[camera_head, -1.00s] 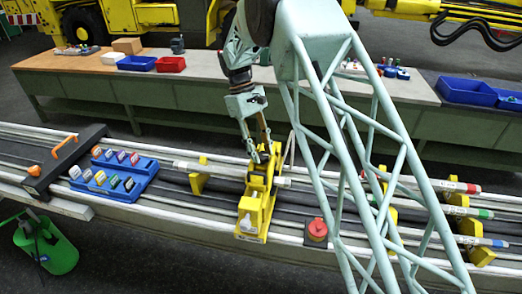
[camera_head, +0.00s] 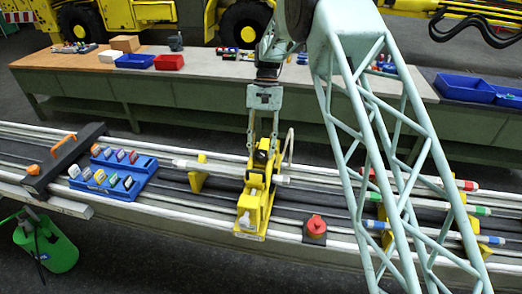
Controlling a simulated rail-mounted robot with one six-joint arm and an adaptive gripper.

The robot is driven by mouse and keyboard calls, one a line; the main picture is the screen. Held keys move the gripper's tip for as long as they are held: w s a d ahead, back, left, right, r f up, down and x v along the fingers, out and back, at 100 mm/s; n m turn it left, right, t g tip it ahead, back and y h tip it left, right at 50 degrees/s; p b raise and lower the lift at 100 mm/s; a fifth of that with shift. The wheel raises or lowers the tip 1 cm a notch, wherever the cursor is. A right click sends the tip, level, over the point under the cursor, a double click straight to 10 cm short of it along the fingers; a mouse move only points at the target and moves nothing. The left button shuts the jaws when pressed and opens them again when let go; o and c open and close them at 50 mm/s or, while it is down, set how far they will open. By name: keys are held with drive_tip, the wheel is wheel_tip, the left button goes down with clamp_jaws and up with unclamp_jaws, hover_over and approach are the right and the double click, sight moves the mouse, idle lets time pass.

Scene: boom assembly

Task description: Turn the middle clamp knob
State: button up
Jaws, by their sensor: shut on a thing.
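A yellow clamp unit (camera_head: 252,203) stands across the rail bed near the middle of the head view. A light knob or label shows on its near face. My gripper (camera_head: 262,155) points down at the far upper end of this clamp. Its fingers are shut on a clamp knob there, which the fingers and the clamp body mostly hide. The knob's angle cannot be told. White tubes run into the clamp from left and right.
A blue tray (camera_head: 126,183) with several coloured pieces lies to the left, beside a black bar with an orange handle (camera_head: 63,145). A red button (camera_head: 315,225) sits right of the clamp. Yellow supports (camera_head: 198,181) and coloured-banded rods lie along the bed.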

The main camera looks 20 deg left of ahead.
drive_tip(key=m, duration=0.2)
drive_tip(key=m+y, duration=0.1)
drive_tip(key=shift+d+m, duration=0.2)
drive_tip(key=shift+m, duration=0.2)
drive_tip(key=m+y+b, duration=0.1)
drive_tip(key=m, duration=0.2)
drive_tip(key=shift+s+d+m+y, duration=0.1)
drive_tip(key=shift+m+y, duration=0.2)
drive_tip(key=shift+y, duration=0.1)
drive_tip(key=m+t+y, duration=0.1)
drive_tip(key=m, duration=0.2)
drive_tip(key=shift+m+b, duration=0.3)
drive_tip(key=shift+s+m+t+y, duration=0.15)
drive_tip(key=shift+m+t+y, duration=0.45)
drive_tip(key=shift+m, duration=1.2)
drive_tip(key=o, duration=0.8)
drive_tip(key=shift+o, duration=0.2)
drive_tip(key=shift+r, duration=0.1)
